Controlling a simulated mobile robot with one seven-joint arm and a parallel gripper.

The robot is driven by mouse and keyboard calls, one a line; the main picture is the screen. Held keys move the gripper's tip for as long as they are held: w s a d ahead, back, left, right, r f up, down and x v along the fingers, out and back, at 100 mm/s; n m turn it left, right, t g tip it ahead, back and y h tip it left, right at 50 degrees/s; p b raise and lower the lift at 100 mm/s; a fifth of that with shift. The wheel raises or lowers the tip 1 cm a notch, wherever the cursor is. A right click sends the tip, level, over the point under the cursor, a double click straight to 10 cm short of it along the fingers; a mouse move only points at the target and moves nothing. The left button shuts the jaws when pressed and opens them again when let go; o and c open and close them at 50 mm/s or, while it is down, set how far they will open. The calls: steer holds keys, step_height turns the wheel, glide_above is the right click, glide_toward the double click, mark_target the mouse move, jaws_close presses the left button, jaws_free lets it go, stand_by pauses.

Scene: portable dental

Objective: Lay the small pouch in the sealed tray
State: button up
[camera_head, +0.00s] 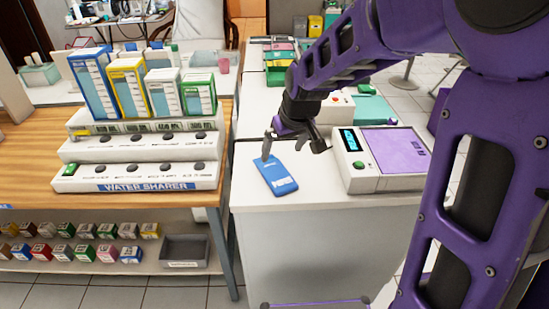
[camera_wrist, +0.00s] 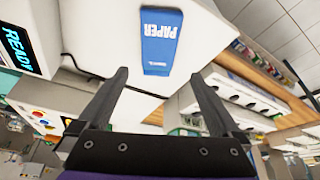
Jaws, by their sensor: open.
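A small blue pouch (camera_head: 278,178), with PAPER printed on it, lies flat near the front of the white counter. It also shows in the wrist view (camera_wrist: 160,52), beyond and between my fingertips. My gripper (camera_head: 292,146) is open and empty above the counter, just behind the pouch in the head view. Its two dark fingers (camera_wrist: 158,77) are spread wide and apart from the pouch. I cannot tell which container is the sealed tray. A grey open tray (camera_head: 185,263) sits on the lower shelf at left, its label too small to read.
A white machine with a lilac lid (camera_head: 393,150) and a lit READY display stands right of the pouch. Coloured trays (camera_head: 281,62) are farther back. A gap separates table and counter.

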mark_target(275, 171)
steer(key=b+x, duration=0.2)
steer(key=x, duration=0.9)
steer(key=shift+w+d, duration=0.15)
steer(key=shift+c, duration=0.2)
steer(key=shift+r, duration=0.1)
steer(key=c, duration=1.2)
